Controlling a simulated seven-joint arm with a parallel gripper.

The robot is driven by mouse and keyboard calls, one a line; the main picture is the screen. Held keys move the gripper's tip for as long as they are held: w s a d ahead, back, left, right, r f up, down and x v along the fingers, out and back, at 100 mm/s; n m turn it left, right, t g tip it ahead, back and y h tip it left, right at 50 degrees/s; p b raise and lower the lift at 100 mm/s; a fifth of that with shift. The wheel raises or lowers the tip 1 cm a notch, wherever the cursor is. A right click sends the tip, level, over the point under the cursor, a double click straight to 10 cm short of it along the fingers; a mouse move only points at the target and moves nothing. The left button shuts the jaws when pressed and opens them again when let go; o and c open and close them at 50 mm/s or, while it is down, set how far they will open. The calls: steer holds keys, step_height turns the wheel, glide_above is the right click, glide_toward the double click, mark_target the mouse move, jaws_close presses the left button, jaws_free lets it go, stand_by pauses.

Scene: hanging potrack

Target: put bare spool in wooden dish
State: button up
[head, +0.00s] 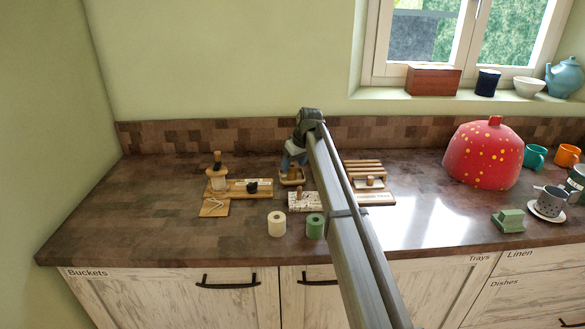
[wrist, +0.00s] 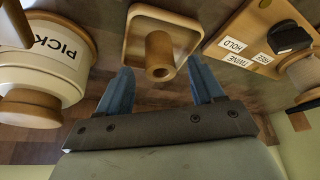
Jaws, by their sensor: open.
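The bare spool (wrist: 160,56), a plain wooden cylinder with a hole in its end, stands within the square wooden dish (wrist: 133,42) in the wrist view. My gripper (wrist: 162,82) is open, its blue fingers apart on either side below the spool in the picture, with nothing between the tips. In the head view my gripper (head: 293,164) hangs just above the wooden dish (head: 292,181). My fingers and arm partly cover that spot, so the spool is hard to make out there.
A large cream spool marked PICK (wrist: 48,62) is left in the wrist view; a labelled wooden board (wrist: 255,45) is right. In the head view, cream (head: 277,224) and green (head: 315,227) rolls stand in front. A slatted rack (head: 363,167) is right. The left counter is clear.

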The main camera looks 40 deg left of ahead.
steer(key=v, duration=1.1)
